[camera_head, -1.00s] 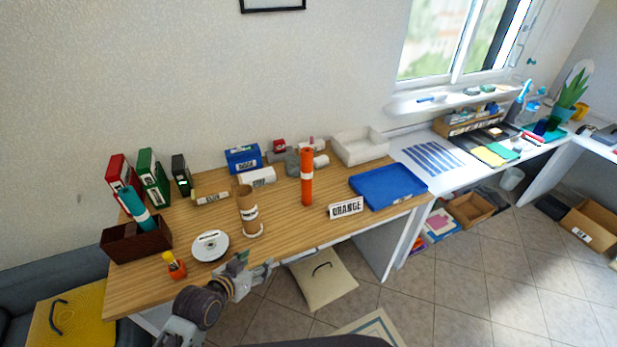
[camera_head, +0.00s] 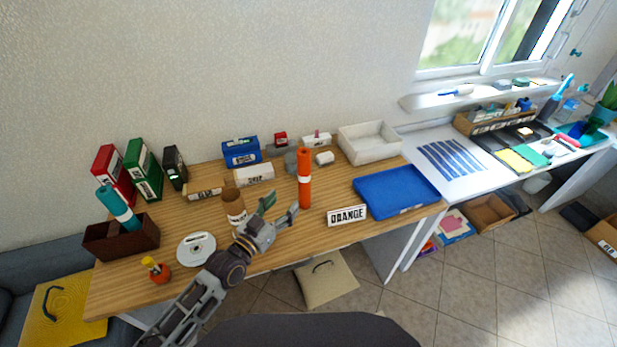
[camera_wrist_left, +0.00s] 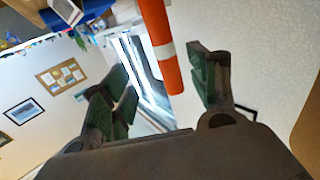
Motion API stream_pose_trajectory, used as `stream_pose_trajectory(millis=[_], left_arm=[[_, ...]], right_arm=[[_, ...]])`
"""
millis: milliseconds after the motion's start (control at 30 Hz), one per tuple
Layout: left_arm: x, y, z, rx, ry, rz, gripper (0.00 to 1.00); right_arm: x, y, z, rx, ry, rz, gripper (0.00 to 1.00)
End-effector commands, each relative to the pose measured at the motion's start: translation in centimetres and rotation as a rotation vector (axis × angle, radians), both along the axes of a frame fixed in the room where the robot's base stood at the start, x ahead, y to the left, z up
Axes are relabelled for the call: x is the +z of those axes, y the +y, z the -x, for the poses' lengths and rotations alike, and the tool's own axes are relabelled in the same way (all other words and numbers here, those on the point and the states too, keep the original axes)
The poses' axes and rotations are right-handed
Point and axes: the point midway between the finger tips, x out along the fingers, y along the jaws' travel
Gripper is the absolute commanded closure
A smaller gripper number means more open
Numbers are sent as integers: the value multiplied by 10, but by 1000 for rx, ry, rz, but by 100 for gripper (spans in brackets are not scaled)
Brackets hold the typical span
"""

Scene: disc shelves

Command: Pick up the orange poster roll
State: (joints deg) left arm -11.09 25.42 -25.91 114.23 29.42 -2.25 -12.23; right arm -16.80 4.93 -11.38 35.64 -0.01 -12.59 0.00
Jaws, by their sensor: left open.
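The orange poster roll (camera_head: 304,190) stands upright on the wooden table, with a white band round its middle. An ORANGE sign (camera_head: 346,215) stands to its right. My left gripper (camera_head: 281,205) is open just left of the roll, with its fingers pointing toward it. In the left wrist view the roll (camera_wrist_left: 158,30) shows between and beyond the two spread green-padded fingers (camera_wrist_left: 165,92); I see no contact. My right gripper is not in view.
A brown cardboard tube (camera_head: 233,206) stands close behind my left gripper. A white disc (camera_head: 196,249) lies to the left. A blue tray (camera_head: 398,190) lies to the right, and a white tray (camera_head: 370,143) stands behind.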

Motion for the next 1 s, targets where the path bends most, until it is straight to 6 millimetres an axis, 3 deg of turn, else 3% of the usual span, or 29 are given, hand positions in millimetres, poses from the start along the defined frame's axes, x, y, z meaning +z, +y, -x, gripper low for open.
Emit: stream_pose_trajectory(millis=[467, 1000], left_arm=[[1, -2, -4, 1, -2, 1, 40], [1, -26, -42, 1, -1, 2, 40]], right_arm=[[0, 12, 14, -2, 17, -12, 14], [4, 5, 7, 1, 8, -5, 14]])
